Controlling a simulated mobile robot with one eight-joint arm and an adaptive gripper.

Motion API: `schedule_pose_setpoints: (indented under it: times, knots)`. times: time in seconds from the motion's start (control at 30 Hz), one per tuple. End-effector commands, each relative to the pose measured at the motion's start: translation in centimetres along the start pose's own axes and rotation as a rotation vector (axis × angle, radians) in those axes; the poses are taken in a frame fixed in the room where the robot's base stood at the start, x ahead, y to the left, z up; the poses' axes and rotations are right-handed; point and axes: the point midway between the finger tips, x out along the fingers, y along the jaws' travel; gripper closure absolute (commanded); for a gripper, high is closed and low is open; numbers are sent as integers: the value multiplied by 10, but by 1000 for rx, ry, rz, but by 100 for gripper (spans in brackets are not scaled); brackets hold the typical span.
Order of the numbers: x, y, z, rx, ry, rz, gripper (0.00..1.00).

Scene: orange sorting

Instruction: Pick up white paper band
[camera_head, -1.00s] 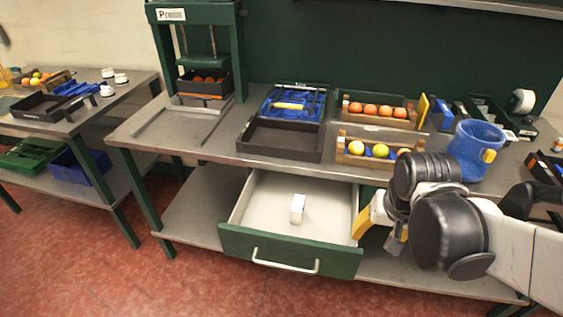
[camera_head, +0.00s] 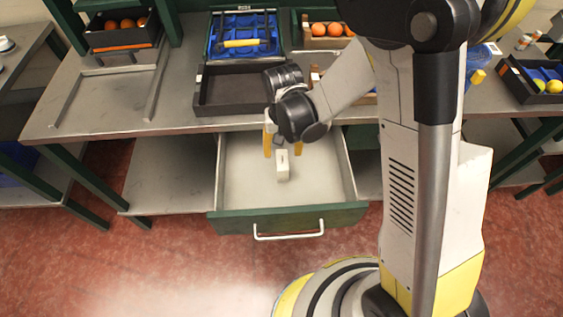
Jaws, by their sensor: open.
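The white paper band (camera_head: 283,172) stands in the open drawer (camera_head: 327,181), near the middle of its pale floor. My gripper (camera_head: 283,153) hangs over the drawer with its yellow fingers spread apart, one on the left and one on the right of the band's top end. The fingertips are close to the band, but I cannot tell whether they touch it or how high above the drawer floor they are. Nothing shows between the fingers except the band's upper part, which is near them.
The drawer has a green front with a pale handle (camera_head: 288,234). On the bench above it are an empty dark tray (camera_head: 222,92), a blue tray (camera_head: 226,47) and a wooden crate with oranges (camera_head: 312,42). A dark tray (camera_head: 551,97) with fruit is at the right.

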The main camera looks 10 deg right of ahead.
Motion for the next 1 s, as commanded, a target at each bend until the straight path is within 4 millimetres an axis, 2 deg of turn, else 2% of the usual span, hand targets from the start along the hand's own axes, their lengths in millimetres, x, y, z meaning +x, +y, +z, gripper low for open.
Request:
schedule_pose_setpoints:
  times: [0.33, 0.57, 0.6, 0.73, 1.0]
  knots:
    - [48, -1, 2, 0, 0, 0, 42]
    - [50, -1, 2, 0, 1, 0, 42]
    - [50, -1, 2, 0, 1, 0, 44]
    - [50, -1, 2, 0, 1, 0, 83]
    - [50, -1, 2, 0, 1, 0, 84]
